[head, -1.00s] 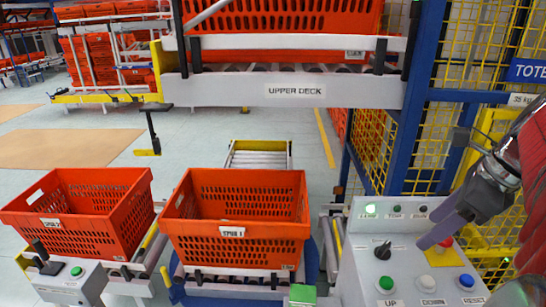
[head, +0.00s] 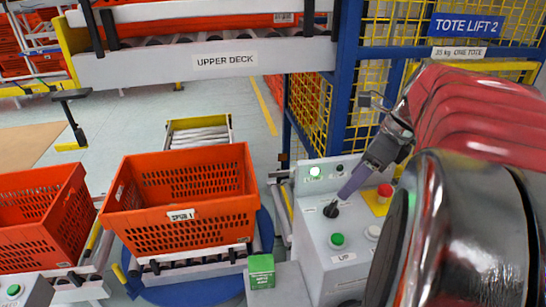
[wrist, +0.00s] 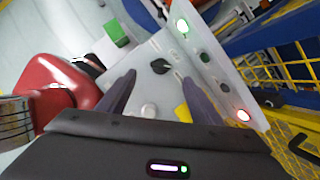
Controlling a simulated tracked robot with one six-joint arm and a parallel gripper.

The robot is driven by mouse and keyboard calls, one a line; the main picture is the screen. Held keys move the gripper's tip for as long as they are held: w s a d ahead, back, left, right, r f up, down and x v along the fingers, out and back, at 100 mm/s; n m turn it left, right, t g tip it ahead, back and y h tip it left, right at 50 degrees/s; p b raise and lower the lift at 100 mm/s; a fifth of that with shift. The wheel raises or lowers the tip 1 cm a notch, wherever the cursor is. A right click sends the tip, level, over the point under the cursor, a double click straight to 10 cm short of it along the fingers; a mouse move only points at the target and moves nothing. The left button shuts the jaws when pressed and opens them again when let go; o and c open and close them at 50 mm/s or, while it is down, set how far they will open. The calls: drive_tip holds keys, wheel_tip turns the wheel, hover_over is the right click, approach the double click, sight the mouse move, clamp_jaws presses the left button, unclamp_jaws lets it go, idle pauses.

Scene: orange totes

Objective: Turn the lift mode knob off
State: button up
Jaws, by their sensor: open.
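The black lift mode knob (head: 331,211) sits on the top of the grey control panel (head: 312,232), left of the red emergency button (head: 384,191). It also shows in the wrist view (wrist: 160,66), ahead of and between the fingertips. My gripper (head: 347,190) reaches down from the upper right, its purple fingers just above and beside the knob. In the wrist view my gripper (wrist: 155,76) is open, with one finger on each side of the knob. I cannot tell whether a finger touches it. A lit green lamp (head: 315,172) is on the panel's back face.
A green button (head: 337,240) and a white button (head: 372,233) lie in front of the knob. An orange tote (head: 185,208) stands on the rollers to the left. A blue post (head: 343,70) and yellow mesh (head: 375,85) stand behind the panel. My arm hides the panel's right side.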

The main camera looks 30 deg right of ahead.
sight(332, 205)
drive_tip(key=x, duration=1)
drive_tip(key=shift+s+d, duration=0.1)
drive_tip(key=shift+c, duration=0.4)
drive_tip(key=c, duration=0.9)
drive_tip(key=shift+c, duration=0.4)
drive_tip(key=shift+s, duration=0.1)
